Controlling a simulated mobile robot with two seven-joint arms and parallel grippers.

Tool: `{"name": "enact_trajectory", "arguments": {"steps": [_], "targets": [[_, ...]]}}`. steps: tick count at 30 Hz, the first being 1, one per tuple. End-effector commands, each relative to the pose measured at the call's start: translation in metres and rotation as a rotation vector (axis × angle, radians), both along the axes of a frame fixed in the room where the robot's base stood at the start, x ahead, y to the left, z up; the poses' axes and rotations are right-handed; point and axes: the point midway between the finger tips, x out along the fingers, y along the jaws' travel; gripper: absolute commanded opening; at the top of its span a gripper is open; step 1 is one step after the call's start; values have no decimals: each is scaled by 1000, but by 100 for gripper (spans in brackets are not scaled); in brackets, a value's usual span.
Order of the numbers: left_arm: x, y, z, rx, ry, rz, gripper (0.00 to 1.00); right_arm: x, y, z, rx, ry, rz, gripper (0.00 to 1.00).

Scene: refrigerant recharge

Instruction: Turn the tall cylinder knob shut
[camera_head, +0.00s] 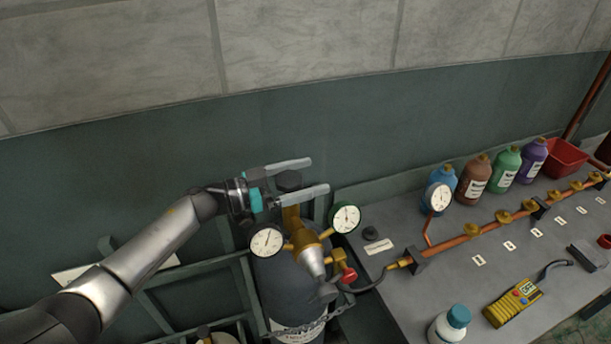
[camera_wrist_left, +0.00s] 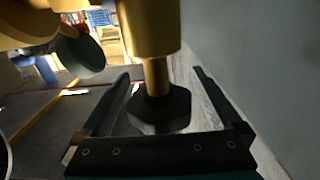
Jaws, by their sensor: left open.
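The tall cylinder (camera_head: 285,285) is dark on top with a pale label, and it stands against the wall left of the bench. A brass valve with two round gauges sits on it. Its black knob (camera_head: 288,180) is at the top of the valve. My left gripper (camera_head: 318,174) is open, with one finger on each side of the knob. In the left wrist view the black faceted knob (camera_wrist_left: 160,110) lies between the open fingers (camera_wrist_left: 161,73), with visible gaps on both sides. The brass stem runs away from it. My right gripper is out of view.
A grey bench (camera_head: 400,290) to the right carries a copper pipe (camera_head: 470,232) with brass valves, colored bottles, a red bin (camera_head: 566,158) and a yellow meter (camera_head: 513,303). A chain (camera_head: 300,328) crosses the cylinder. The wall is close behind the knob.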

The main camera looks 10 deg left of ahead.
Motion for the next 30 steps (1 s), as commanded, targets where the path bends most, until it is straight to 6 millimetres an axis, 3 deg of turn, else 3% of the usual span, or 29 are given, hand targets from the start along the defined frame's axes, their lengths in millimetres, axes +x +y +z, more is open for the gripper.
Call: {"name": "enact_trajectory", "arguments": {"steps": [2,24,30], "targets": [[0,0,0,0,0,0,98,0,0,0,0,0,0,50],[0,1,0,0,0,0,14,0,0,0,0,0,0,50],[-1,1,0,0,0,-11,13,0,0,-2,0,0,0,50]]}}
